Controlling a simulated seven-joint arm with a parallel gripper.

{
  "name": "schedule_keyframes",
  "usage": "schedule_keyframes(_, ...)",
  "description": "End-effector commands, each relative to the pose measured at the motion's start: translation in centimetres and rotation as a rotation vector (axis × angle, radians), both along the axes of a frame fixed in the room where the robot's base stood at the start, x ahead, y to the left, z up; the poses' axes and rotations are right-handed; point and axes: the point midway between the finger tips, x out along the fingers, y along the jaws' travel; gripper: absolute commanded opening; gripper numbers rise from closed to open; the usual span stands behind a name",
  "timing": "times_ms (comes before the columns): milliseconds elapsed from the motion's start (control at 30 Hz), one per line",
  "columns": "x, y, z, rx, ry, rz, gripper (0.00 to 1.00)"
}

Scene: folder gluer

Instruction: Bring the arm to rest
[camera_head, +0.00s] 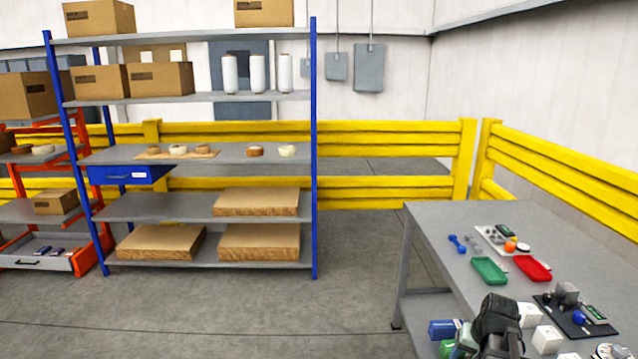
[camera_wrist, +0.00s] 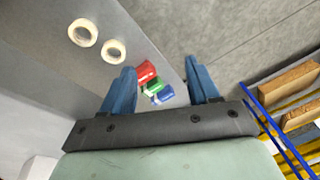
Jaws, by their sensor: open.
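My gripper (camera_wrist: 160,65) shows in the wrist view with its two blue fingers spread apart. Nothing sits between the fingertips. Beyond them, small red (camera_wrist: 146,71), green (camera_wrist: 152,87) and blue (camera_wrist: 162,94) items show near the edge of a grey surface (camera_wrist: 150,30); they look apart from the fingers. In the head view, a dark part of my arm stands over the near end of the grey table (camera_head: 450,225) at lower right. My fingers cannot be made out there.
Two pale rolls (camera_wrist: 98,40) lie on the grey surface. The table carries a green tray (camera_head: 489,270), a red tray (camera_head: 533,268), a blue dumbbell (camera_head: 457,243), a dark mat (camera_head: 550,309) and white blocks (camera_head: 547,339). A blue-post shelf (camera_head: 314,150) and yellow rails (camera_head: 390,135) stand behind; floor between is clear.

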Motion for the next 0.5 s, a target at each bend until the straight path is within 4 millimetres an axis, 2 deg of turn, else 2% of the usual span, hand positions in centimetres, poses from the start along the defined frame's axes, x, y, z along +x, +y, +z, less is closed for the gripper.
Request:
schedule_keyframes(100, -0.7, 2.0, -3.7, 0.013, 0.049, 0.026, 0.6)
schedule_keyframes(500, -4.5, 8.1, -14.7, 0.038, 0.208, 0.11, 0.6)
